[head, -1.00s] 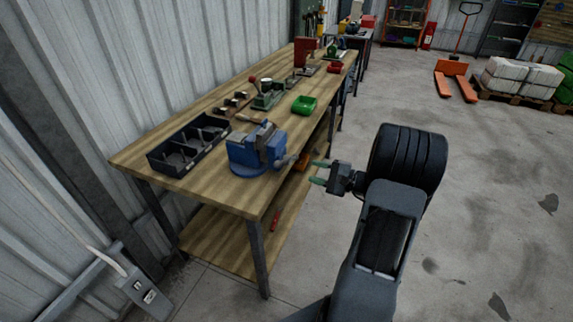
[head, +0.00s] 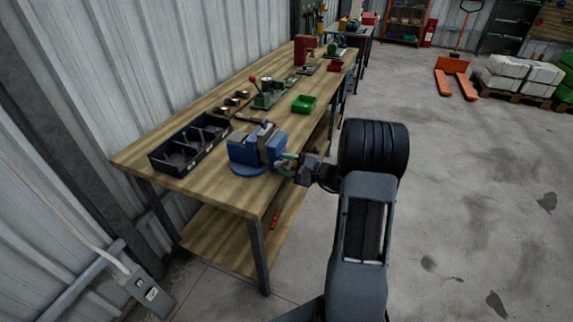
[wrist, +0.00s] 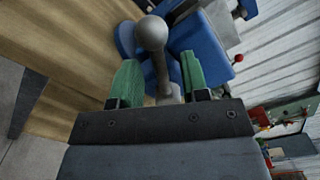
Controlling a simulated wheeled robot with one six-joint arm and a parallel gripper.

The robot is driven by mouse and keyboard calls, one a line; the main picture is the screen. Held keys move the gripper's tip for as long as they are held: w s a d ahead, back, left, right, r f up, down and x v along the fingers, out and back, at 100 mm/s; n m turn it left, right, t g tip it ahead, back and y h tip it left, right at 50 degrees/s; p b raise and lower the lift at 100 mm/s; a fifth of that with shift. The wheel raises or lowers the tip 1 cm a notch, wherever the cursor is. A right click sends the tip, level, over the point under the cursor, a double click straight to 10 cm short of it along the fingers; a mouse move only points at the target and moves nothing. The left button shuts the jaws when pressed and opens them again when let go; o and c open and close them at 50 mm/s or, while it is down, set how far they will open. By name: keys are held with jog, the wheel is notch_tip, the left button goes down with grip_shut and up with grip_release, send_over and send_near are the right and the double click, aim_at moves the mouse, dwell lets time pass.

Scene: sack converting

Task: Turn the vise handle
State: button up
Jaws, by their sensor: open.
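The blue vise (head: 256,150) sits on the front edge of the wooden workbench (head: 215,186). In the wrist view the vise body (wrist: 202,52) fills the upper middle. Its grey handle (wrist: 152,36) has a round ball end and a bar running down between my fingers. My gripper (wrist: 155,82) is open, with one green finger on each side of the handle bar; I see a gap to both fingers. In the head view my gripper (head: 285,164) is at the vise's right side, and the handle is mostly hidden there.
A black divided tray (head: 190,146) lies left of the vise. A green bin (head: 304,104) and a green tool with a red knob (head: 268,94) stand further back. A lower shelf (head: 225,238) runs under the bench.

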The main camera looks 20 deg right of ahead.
jog(key=shift+c, duration=0.3)
grip_shut()
jog(key=shift+r, duration=0.1)
